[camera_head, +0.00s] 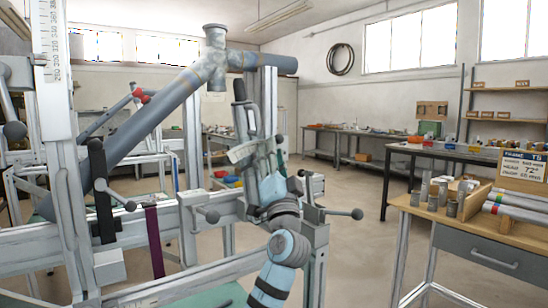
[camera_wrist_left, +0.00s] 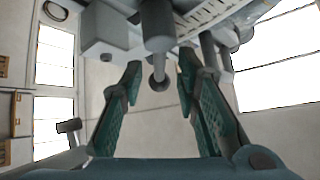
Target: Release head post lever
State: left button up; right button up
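My left gripper (camera_head: 248,128) is up beside the jig's upright post, at the end of the light-blue arm; its fingers are hard to make out there. In the left wrist view my left gripper (camera_wrist_left: 159,74) is open, with one green-padded finger on each side. A grey lever-like rod (camera_wrist_left: 158,32) with a round end (camera_wrist_left: 159,84) shows between the fingertips, apart from both pads. I cannot tell for sure that it is the head post lever. The jig holds a grey frame tube (camera_head: 150,115) with a head tube (camera_head: 215,58). My right gripper is not visible.
Another lever with a ball knob (camera_head: 357,213) sticks out right of the jig post, and one more (camera_head: 130,205) sits on the left. A wooden-topped bench (camera_head: 410,203) with tube pieces and a sign (camera_head: 521,168) stands right. Open floor lies between.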

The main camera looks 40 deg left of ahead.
pick_arm(q)
jog(key=v, duration=1.2)
